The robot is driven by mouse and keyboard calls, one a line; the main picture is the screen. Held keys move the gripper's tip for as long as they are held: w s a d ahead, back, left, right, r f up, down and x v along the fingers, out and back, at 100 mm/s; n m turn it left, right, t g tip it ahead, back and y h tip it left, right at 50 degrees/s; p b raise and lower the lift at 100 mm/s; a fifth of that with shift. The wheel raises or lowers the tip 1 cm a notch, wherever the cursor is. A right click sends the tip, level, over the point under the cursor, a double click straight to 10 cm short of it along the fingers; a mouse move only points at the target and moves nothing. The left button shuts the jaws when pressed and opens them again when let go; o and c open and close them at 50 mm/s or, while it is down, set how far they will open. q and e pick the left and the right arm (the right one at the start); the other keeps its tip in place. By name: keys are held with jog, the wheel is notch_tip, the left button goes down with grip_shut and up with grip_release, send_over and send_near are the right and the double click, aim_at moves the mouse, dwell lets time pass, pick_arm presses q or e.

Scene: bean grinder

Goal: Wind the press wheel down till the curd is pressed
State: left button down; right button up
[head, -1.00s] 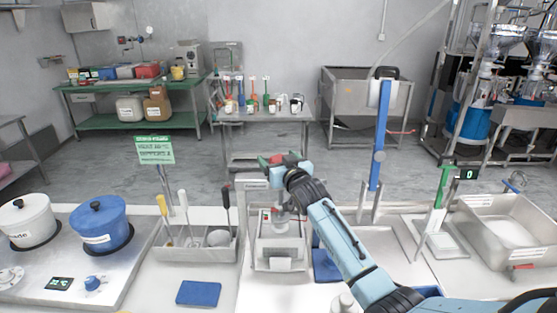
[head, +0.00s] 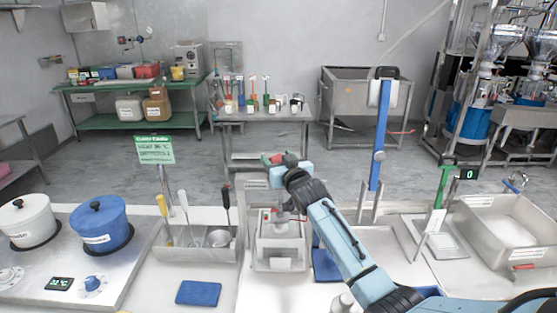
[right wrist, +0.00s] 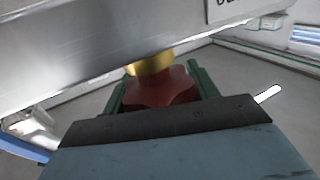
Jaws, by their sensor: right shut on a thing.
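The press (head: 279,252) is a steel frame with a clear-sided box, standing on the counter in the middle of the head view. Its red wheel (right wrist: 160,92) sits on a brass collar (right wrist: 149,65) next to a steel beam (right wrist: 90,50) in the right wrist view. My right gripper (right wrist: 163,88) has its green fingers on either side of the red wheel and is shut on it. In the head view this gripper (head: 275,159) is at the top of the press, and my wrist partly hides the wheel. The curd inside the press cannot be made out. My left gripper is not in view.
A steel tray of tools (head: 196,245) and a blue cloth (head: 198,293) lie left of the press. A blue pot (head: 100,228) and a white pot (head: 27,222) stand further left. A blue upright stand (head: 380,140) and a steel basin (head: 510,230) are to the right.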

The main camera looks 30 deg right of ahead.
dwell(0.8)
jog(key=o, duration=1)
jog(key=shift+c, duration=0.2)
jog(key=s+a, duration=0.2)
jog(key=s, duration=1.1)
jog(key=shift+s+a, duration=0.15)
